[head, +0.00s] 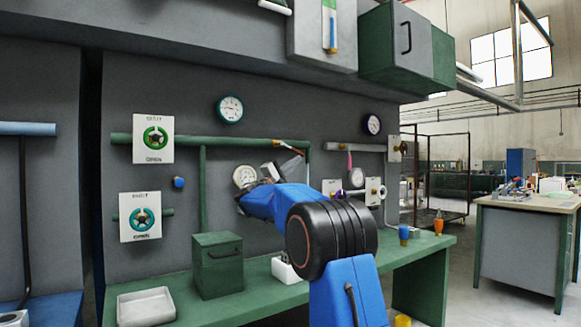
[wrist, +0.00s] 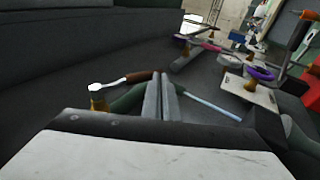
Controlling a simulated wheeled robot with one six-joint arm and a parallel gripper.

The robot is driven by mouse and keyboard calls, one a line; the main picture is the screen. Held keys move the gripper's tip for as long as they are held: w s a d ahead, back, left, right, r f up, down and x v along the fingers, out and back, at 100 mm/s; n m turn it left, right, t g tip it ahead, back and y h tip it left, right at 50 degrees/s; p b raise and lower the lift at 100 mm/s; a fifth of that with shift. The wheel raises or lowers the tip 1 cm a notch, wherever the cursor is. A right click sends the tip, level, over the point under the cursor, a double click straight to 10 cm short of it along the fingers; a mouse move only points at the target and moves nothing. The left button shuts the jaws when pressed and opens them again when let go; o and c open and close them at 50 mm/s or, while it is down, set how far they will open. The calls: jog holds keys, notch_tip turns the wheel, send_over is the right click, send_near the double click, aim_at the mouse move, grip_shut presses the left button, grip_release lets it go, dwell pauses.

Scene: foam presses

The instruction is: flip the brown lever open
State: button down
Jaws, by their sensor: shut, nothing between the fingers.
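The brown lever has a brown grip (wrist: 138,76) on a pale metal arm and sits on a brass valve body (wrist: 98,103) in the wrist view. In the head view a slanted lever (head: 291,147) shows at the right end of the green pipe, above my gripper; its details are small. My gripper (wrist: 160,92) is shut and empty. Its fingertips appear just right of the brown grip's end; I cannot tell whether they touch. In the head view my blue arm hides most of the gripper.
The green pipe (head: 235,142) runs along the grey wall. Gauges (head: 230,109), a grey pipe with valves, and signed green valve wheels (head: 155,138) are nearby. A green box (head: 217,265) and a pale tray (head: 146,305) stand on the green bench below. A light-blue rod (wrist: 212,106) lies right of the fingers.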

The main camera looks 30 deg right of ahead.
aim_at(301, 153)
jog(key=shift+d+r, duration=1.35)
jog(key=shift+r, duration=0.35)
